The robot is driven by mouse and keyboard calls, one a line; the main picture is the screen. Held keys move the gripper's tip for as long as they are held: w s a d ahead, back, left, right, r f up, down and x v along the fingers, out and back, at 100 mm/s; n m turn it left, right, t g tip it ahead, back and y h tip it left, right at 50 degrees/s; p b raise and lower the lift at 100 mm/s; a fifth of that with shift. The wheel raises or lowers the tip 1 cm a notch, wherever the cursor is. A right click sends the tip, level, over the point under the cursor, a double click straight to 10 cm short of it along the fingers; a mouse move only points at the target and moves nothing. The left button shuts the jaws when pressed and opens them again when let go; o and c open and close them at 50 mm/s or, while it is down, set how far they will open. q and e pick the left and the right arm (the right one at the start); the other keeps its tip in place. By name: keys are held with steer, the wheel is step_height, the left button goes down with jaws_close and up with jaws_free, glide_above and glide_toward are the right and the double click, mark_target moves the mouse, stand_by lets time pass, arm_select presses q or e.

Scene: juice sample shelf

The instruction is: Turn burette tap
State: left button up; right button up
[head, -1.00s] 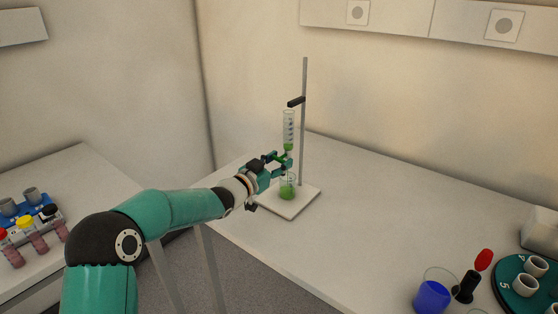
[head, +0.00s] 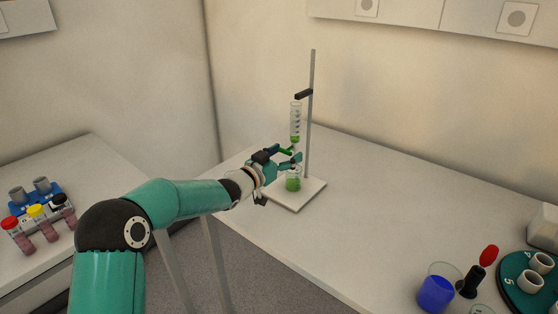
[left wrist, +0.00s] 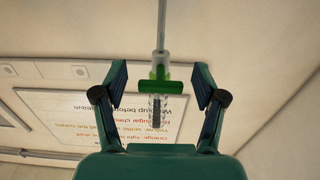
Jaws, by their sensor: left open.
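The burette (head: 296,118) is a clear graduated tube with green liquid at its bottom, held upright on a stand (head: 311,110). Its tap (head: 286,151) is bright green and sits just below the tube. In the left wrist view the tap handle (left wrist: 160,87) lies crosswise between my two fingers, with space on both sides. My left gripper (head: 292,156) is open around the tap, reaching in from the left. A small beaker (head: 293,184) with green liquid stands under the burette on the white stand base (head: 313,193). My right gripper is not in view.
A blue-filled beaker (head: 436,292), a black item with a red top (head: 474,278) and a round green holder (head: 515,285) with cups stand at the front right. A tube rack (head: 45,215) sits on the left table. The middle of the bench is clear.

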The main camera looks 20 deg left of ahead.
arm_select(q)
steer(key=v, duration=1.2)
